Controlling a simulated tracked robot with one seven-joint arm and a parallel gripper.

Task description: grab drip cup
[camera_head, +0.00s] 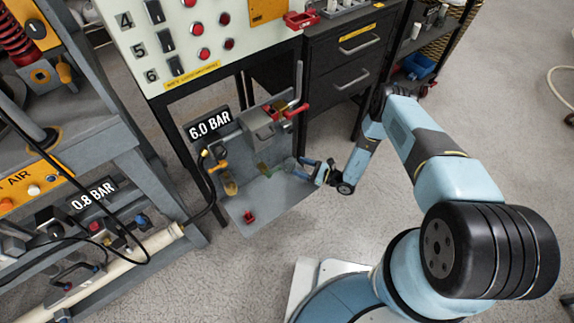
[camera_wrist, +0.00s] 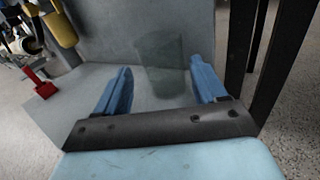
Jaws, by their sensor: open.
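The drip cup (camera_wrist: 160,62) is a see-through, grey-green cup, wider at the top. In the wrist view it looks upright on the grey metal tray (camera_wrist: 100,60), ahead of my gripper. My gripper (camera_wrist: 160,66) has its two blue fingers apart, one on each side of the cup's lower part. Clear gaps show between the cup and both fingers, and nothing is gripped. In the head view my gripper (camera_head: 303,167) reaches in low from the right over the tray; the cup there is small and hard to make out.
A grey back panel stands behind the tray, with a 6.0 BAR sign (camera_head: 209,124) and a red-handled fitting (camera_head: 290,111). A yellow part (camera_head: 230,186) and a small red piece (camera_head: 249,217) are at the tray's left. Dark frame legs (camera_wrist: 262,60) stand close right in the wrist view.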

